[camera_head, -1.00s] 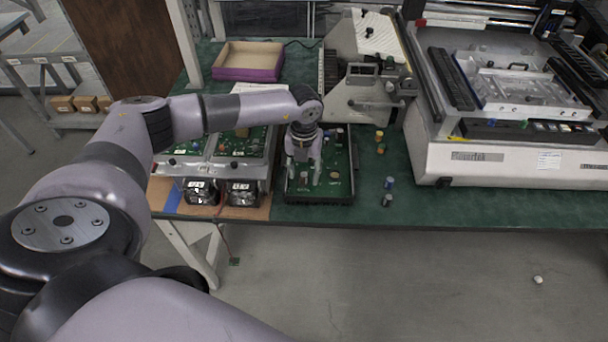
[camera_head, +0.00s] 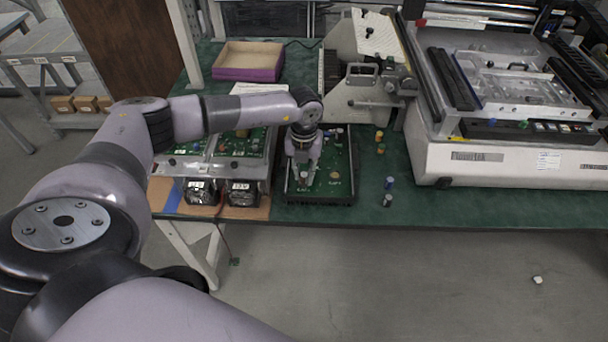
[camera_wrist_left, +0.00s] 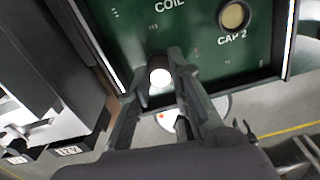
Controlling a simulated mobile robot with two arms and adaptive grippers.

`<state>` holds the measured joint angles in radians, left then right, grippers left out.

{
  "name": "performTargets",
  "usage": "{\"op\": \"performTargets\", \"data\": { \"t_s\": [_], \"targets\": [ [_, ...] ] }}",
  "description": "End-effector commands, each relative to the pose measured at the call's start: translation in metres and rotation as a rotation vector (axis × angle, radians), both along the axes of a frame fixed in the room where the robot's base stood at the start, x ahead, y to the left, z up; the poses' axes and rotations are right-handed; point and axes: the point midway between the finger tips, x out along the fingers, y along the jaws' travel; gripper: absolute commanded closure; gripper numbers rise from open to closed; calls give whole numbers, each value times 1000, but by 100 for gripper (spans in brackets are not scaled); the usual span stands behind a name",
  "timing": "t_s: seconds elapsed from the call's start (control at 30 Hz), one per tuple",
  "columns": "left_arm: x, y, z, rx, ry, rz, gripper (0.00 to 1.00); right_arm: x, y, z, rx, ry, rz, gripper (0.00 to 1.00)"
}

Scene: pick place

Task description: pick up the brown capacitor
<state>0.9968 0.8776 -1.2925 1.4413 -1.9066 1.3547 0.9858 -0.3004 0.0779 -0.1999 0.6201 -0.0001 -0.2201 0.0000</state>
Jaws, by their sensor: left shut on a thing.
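The brown capacitor (camera_wrist_left: 160,74) shows in the left wrist view as a small cylinder with a bright, pale top and a darker side. It is between the fingertips of my left gripper (camera_head: 303,180), which is shut on it. The gripper is low over the front left part of the green board in the black tray (camera_head: 320,202). In the head view the fingers largely hide the capacitor. I cannot tell whether it still touches the board. A tan round part (camera_wrist_left: 233,16) sits by the "CAP 2" label. My right gripper is not in view.
Two units with fans (camera_head: 242,193) stand close left of the tray. Blue and grey cylinders (camera_head: 388,184) and yellow-orange ones (camera_head: 379,136) stand to its right. A large white machine (camera_head: 510,160) fills the right side. A purple-sided box (camera_head: 248,73) is behind.

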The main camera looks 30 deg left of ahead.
Motion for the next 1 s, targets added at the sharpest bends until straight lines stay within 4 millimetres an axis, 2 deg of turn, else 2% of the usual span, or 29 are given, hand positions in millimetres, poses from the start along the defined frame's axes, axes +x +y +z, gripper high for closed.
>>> {"op": "performTargets", "data": {
  "t_s": [0.17, 0.37, 0.57, 0.8, 1.0],
  "targets": [
    [0, 0, 3, 0, -1, 0, 96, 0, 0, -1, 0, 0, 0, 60],
    [1, 0, 22, -1, -3, -1, 96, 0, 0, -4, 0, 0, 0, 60],
    [2, 0, 68, -2, -8, 0, 96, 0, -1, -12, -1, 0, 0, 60],
    [1, 0, 138, 0, -7, 0, 96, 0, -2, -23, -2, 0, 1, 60],
    [1, 0, 179, -1, -4, 0, 96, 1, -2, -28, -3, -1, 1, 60]
  ]
}}
